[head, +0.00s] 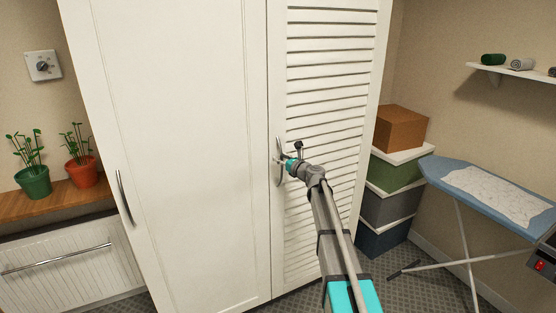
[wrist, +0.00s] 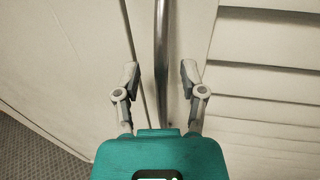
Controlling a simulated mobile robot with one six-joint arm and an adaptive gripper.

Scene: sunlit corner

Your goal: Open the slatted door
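The white slatted door (head: 327,85) is the right door of a tall white cupboard and looks closed. Its curved metal handle (head: 279,161) runs upright near the door's left edge. In the wrist view the handle (wrist: 162,60) passes between the two fingers of my gripper (wrist: 160,78). The fingers are apart, with a gap on each side of the handle, and I see no contact. In the head view my gripper (head: 283,162) is at the handle, and my wrist partly hides it. The slats (wrist: 265,55) show at right in the wrist view.
A plain panel door (head: 180,120) with its own handle (head: 124,197) is left of the slatted one. Stacked boxes (head: 392,175) stand close on the right, beside an ironing board (head: 490,190). Potted plants (head: 33,180) and a radiator (head: 65,262) are at left. Carpet shows below.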

